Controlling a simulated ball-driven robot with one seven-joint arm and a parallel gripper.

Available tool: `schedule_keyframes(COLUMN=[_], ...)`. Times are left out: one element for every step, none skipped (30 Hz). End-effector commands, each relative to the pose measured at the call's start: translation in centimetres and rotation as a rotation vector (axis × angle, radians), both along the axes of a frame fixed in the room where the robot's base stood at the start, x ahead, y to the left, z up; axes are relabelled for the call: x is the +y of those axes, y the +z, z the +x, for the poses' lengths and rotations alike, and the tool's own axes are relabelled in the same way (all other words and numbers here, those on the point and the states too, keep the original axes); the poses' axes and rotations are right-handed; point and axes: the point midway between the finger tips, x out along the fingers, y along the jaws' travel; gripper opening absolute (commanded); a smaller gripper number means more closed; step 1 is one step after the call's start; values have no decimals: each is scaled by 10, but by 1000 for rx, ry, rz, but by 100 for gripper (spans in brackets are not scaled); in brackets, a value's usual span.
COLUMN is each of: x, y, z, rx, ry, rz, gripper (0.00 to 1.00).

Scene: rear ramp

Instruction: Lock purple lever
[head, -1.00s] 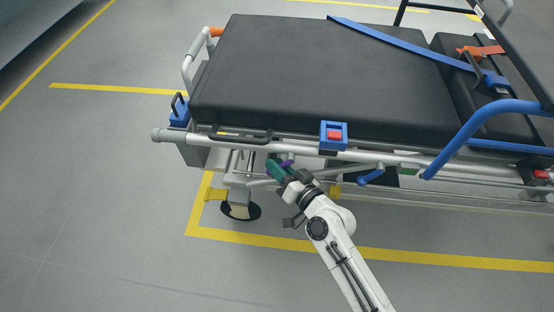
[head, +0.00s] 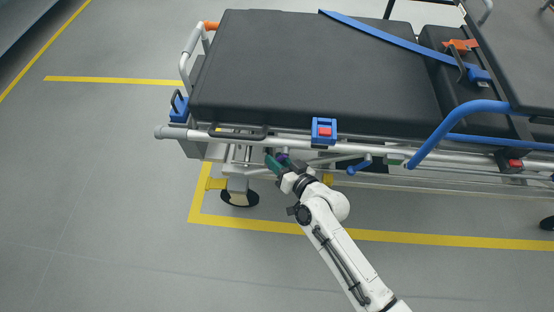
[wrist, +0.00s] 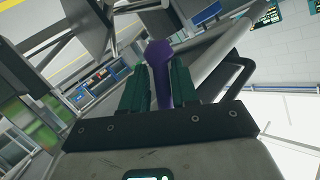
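The purple lever (wrist: 160,62) stands between the two teal fingers of my gripper (wrist: 161,85) in the wrist view. The fingers are close together, one on each side of the lever, and appear shut on it. In the head view my gripper (head: 277,162) is under the near side rail of the stretcher (head: 320,75), towards its left end. Only a small purple patch of the lever (head: 283,156) shows there beside the teal finger. The lever's base is hidden.
A blue block with a red button (head: 324,131) sits on the side rail, right of my gripper. A blue-tipped handle (head: 360,166) is further right. A caster wheel (head: 239,198) stands below left. The floor (head: 130,240) at left and front is clear.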

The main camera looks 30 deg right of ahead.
Motion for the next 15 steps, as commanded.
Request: schedule_keyframes(x=[0, 0, 1, 1, 1, 1, 1, 1, 1, 1, 1, 1, 1, 1, 0], y=[0, 0, 0, 0, 0, 0, 0, 0, 0, 1, 1, 1, 1, 2, 2], z=[0, 0, 0, 0, 0, 0, 0, 0, 0, 0, 0, -2, -3, -6, -10], rx=[0, 0, 0, 0, 0, 0, -1, -1, -1, -1, -1, -1, -1, -1, 0], ry=[0, 1, 1, 1, 1, 1, 2, 2, 2, 2, 2, 2, 2, 2, 2], rz=[0, 0, 0, 0, 0, 0, 1, 1, 1, 1, 1, 2, 2, 2, 2], gripper=[34, 37, 41, 43, 43, 43, 43, 43, 43, 43, 43, 43, 43, 43, 43])
